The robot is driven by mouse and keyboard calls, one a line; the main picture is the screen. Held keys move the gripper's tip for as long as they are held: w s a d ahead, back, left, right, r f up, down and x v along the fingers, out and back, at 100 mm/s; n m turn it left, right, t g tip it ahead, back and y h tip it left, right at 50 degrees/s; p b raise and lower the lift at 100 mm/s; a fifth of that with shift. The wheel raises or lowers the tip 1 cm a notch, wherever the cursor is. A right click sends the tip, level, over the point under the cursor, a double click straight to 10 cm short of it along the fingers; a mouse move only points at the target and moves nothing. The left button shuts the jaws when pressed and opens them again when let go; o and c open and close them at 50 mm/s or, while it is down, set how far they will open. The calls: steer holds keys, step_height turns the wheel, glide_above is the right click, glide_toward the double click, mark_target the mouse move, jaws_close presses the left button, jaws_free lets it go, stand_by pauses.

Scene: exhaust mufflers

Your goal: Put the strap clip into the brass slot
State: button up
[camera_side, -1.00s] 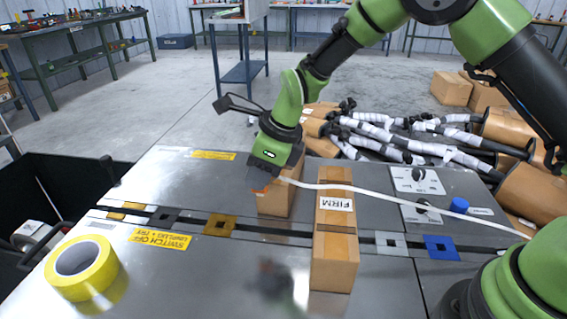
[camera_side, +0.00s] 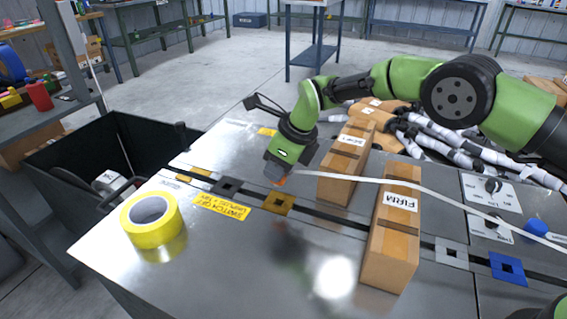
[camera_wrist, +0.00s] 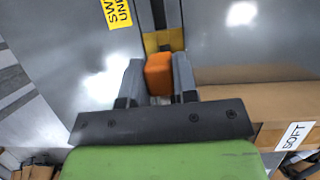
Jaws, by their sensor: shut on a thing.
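My gripper (camera_side: 279,180) is shut on the orange strap clip (camera_wrist: 159,72), which sits between the two grey fingers in the wrist view. In the side view only a bit of the orange clip (camera_side: 280,182) shows below the fingers. A white strap (camera_side: 400,184) runs from it to the right. The brass slot (camera_side: 278,204) is a square plate with a dark hole, set in the dark groove of the metal bench. The clip is just above and behind it in the side view. In the wrist view the clip overlaps part of the brass plate (camera_wrist: 152,43); contact cannot be told.
A cardboard box marked SOFT (camera_side: 343,165) stands close to the right of my gripper, and a FIRM box (camera_side: 392,242) lies across the groove. Dark (camera_side: 227,186), grey (camera_side: 451,253) and blue (camera_side: 507,268) slots share the groove. Yellow tape (camera_side: 150,228) is at front left.

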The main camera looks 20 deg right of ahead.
mark_target(279, 184)
steer(key=shift+f, duration=0.1)
steer(key=shift+f, duration=2.3)
steer(key=shift+f, duration=0.45)
stand_by(0.5)
steer(key=o, duration=1)
steer(key=shift+c, duration=0.2)
steer(key=shift+r, duration=0.1)
steer(key=v, duration=0.9)
steer(key=shift+r, duration=0.35)
steer(key=shift+s+d, duration=0.15)
